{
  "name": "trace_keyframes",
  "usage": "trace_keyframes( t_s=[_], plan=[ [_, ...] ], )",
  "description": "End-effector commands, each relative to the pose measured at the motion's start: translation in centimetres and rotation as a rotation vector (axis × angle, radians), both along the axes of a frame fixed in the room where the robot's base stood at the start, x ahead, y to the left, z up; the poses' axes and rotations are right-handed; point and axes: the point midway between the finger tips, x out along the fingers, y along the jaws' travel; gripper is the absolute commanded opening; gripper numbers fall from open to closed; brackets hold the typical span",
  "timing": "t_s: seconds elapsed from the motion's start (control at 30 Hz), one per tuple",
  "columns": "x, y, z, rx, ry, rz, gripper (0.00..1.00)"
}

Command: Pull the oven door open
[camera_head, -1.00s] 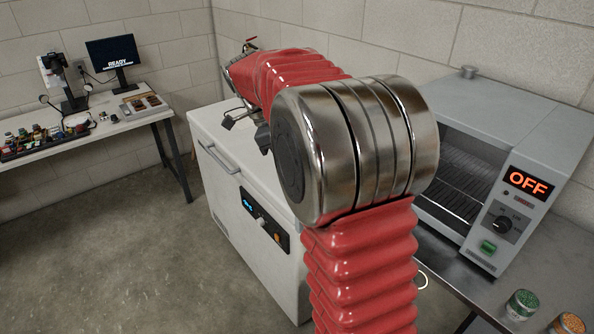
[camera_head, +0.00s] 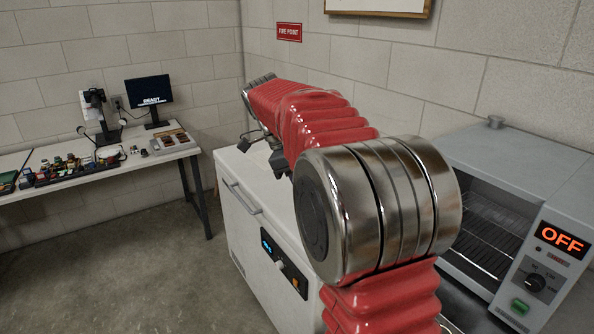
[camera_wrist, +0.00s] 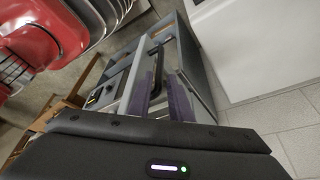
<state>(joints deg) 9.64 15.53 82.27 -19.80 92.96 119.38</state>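The grey oven (camera_head: 545,165) stands at the right, partly hidden by my arm in the head view. Its orange display reads OFF, with a dial and a green switch below. Wire racks show in its dark front; I cannot tell there whether this is glass or an opening. In the wrist view, what looks like the same oven (camera_wrist: 198,62) appears tilted, with a dark bar handle (camera_wrist: 147,62). My gripper (camera_head: 262,152) is over the white cabinet, left of the oven. Its two fingers look apart and empty in the wrist view (camera_wrist: 165,92), with the oven beyond them.
A white cabinet (camera_head: 240,230) with a handle and blue display stands under my arm. A bench (camera_head: 95,180) at the left holds a monitor (camera_head: 150,90) and small items. Open floor lies in front of the bench. A block wall runs behind the oven.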

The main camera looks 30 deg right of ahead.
Motion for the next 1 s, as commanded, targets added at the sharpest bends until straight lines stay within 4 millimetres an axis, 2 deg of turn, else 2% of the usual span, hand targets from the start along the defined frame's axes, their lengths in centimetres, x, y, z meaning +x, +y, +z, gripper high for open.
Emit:
trace_keyframes(
  t_s=[0.3, 0.53, 0.7, 1.0],
  plan=[
    [1.2, 1.5, 4.3, 0.0, -0.001, 0.001, 0.18],
    [1.8, 2.3, 6.7, 0.001, 0.0, 0.002, 0.18],
    [2.0, 2.6, 7.6, 0.001, 0.0, 0.001, 0.18],
    [2.0, 2.6, 7.7, 0.001, 0.001, 0.001, 0.18]
  ],
)
